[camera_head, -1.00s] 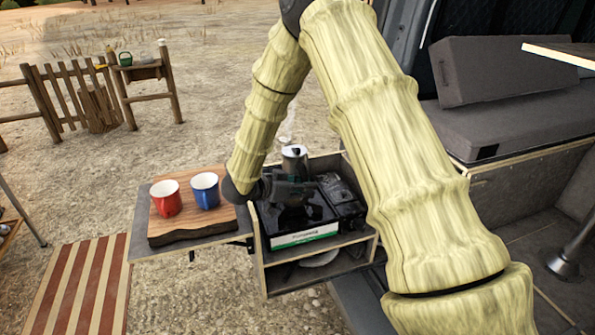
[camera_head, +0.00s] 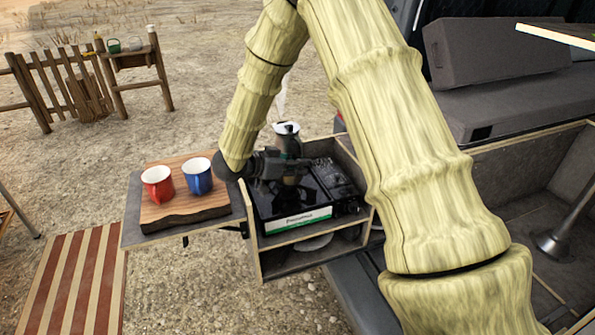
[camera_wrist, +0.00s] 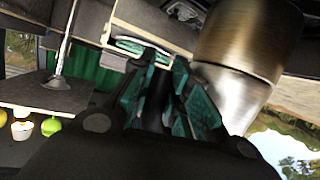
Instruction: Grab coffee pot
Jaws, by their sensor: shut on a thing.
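The coffee pot (camera_head: 286,129) is a metal pot with a pale top, over the black camping stove (camera_head: 300,216). My gripper (camera_head: 290,170) is shut on it from the left, and the fingers hide part of its body. The pot looks upright. I cannot tell clearly whether its base touches the stove. In the wrist view the pot's shiny metal body (camera_wrist: 241,40) fills the upper right, beside the teal fingers of my gripper (camera_wrist: 165,88). The exact contact is hidden there.
A red mug (camera_head: 158,186) and a blue mug (camera_head: 198,177) stand on a wooden board (camera_head: 185,215) left of the stove. The wooden box (camera_head: 312,258) surrounds the stove, with a shelf below. Grey cushions (camera_head: 490,50) lie at the right. Open ground lies behind.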

